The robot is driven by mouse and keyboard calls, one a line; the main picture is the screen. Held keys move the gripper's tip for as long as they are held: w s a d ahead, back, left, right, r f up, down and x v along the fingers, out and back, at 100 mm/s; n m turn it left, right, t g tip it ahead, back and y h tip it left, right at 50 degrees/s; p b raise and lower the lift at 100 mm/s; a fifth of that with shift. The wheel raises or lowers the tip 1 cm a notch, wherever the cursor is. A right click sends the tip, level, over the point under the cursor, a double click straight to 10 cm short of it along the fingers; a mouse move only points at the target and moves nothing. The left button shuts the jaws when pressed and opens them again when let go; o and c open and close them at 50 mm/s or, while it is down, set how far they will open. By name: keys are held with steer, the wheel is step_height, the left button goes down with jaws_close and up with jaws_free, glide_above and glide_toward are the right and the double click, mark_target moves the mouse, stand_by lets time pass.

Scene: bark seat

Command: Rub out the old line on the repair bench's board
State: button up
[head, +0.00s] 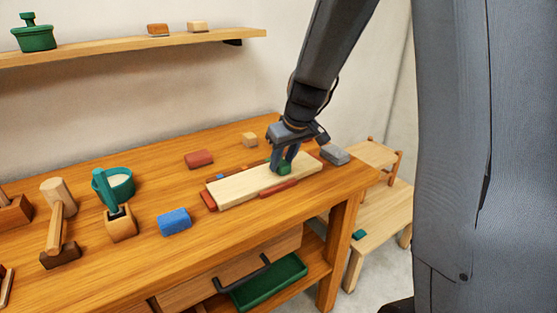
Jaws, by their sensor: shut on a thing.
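The board (240,190) is a pale wooden plank lying on the repair bench (160,253), with red-brown strips along its edges. My gripper (284,168) points down over the right part of the board. It is shut on a small green block (285,169), which looks to be at the board's surface; I cannot tell if it touches. No line can be made out on the board from here. The fingers and the block hide part of the board.
A teal bowl (121,186) and a mallet (57,232) stand left. A shelf (120,47) hangs above.

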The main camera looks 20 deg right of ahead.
steer(key=shift+s+f, duration=0.15)
steer(key=shift+s, duration=0.25)
steer(key=shift+r+p, duration=2.35)
steer(key=shift+r, duration=0.75)
